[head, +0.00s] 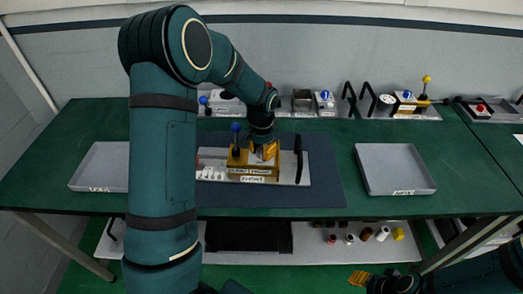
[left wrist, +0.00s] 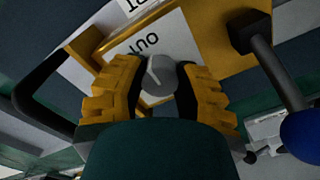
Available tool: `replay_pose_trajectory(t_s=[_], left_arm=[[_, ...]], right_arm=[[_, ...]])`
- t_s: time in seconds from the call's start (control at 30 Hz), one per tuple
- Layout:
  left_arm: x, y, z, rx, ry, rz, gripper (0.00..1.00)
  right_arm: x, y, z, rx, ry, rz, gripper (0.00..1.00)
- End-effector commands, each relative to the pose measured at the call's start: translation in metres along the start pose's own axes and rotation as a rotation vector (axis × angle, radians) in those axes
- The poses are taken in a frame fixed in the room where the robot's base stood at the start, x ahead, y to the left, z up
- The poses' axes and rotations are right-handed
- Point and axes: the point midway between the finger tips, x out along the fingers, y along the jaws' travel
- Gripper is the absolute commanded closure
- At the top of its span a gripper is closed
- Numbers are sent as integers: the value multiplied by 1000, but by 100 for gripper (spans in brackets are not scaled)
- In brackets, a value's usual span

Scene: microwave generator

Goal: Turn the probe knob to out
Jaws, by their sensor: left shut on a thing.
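The probe knob (left wrist: 160,76) is a grey round knob with a pale pointer line, on a yellow-framed device. The yellow fingers of my left gripper (left wrist: 158,92) are closed around its two sides. A white plate with the word OUT (left wrist: 140,50) shows beside the knob, turned over in this view. In the head view my left gripper (head: 264,151) reaches down onto the yellow device (head: 236,166), and hides the knob. My right gripper (head: 359,278) is low at the bottom right, away from the bench; its opening is unclear.
The device stands on a pale base with a black handle (head: 298,158) and a blue-tipped lever (head: 236,128). Grey trays stand at left (head: 100,167) and right (head: 395,169). Other instruments line the bench's back. The dark mat (head: 330,185) has free room.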

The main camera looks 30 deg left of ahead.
Motion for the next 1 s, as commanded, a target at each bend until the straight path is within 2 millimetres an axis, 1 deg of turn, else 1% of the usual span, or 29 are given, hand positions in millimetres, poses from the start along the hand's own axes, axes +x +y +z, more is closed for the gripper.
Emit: replay_pose_trajectory(t_s=[0.03,0.07,0.1,0.13,0.17,0.47,0.57,0.67,1.0], left_arm=[[0,0,0,1,1,0,100],[0,0,0,1,1,0,63],[0,0,0,1,1,0,49],[0,0,0,1,1,0,38],[0,0,0,0,1,0,34],[-1,0,0,-1,0,0,34],[-6,0,0,-1,2,-1,34],[-19,0,-1,0,4,-1,34],[-87,0,-1,0,4,-2,34]], right_arm=[[0,0,0,0,0,0,53],[0,0,0,0,0,0,53],[0,0,0,0,0,0,53],[0,0,0,0,0,0,53],[0,0,0,0,0,0,53],[0,0,0,0,0,0,53],[0,0,0,0,0,0,53],[0,0,0,0,0,0,53],[0,0,0,0,0,0,53]])
